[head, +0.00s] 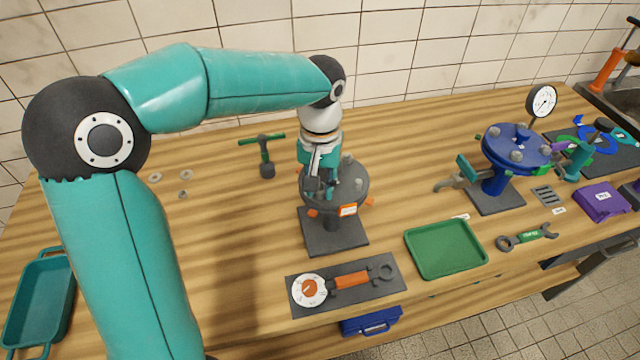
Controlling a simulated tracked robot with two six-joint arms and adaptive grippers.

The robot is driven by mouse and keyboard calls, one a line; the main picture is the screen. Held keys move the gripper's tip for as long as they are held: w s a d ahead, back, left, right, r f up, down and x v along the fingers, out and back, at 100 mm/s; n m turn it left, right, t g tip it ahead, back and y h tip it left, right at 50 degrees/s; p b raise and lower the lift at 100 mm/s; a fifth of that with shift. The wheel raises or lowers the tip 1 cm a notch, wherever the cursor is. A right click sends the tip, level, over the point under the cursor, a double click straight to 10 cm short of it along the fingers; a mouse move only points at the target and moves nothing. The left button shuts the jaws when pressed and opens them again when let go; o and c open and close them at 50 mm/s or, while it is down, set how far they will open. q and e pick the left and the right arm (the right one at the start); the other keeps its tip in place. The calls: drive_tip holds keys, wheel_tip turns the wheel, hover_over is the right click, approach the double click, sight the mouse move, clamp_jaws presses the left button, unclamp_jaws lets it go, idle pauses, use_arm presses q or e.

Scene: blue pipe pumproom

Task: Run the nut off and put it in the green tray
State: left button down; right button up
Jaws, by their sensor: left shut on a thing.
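A dark grey round flange (352,196) stands on a square base plate at the middle of the bench, with several studs and nuts around its top. My left gripper (318,188) points down over the left part of the flange. It is shut on a nut there; the fingers hide most of the nut, and I cannot tell whether it is still threaded on its stud. The green tray (446,249) lies empty on the bench, right of the flange and near the front edge. My right gripper is not in view.
A dark mat (383,291) with a white dial and an orange-handled tool lies in front of the flange. A green-handled wrench (527,237) lies right of the tray. A blue flanged pipe (497,182) stands behind it. A green T-handle tool (264,155) and small washers (186,174) lie at left.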

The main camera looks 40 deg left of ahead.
use_arm(q)
drive_tip(key=shift+r+p, duration=0.45)
drive_tip(key=shift+r, duration=0.15)
drive_tip(key=shift+r+p, duration=1)
drive_tip(key=shift+r, duration=1.15)
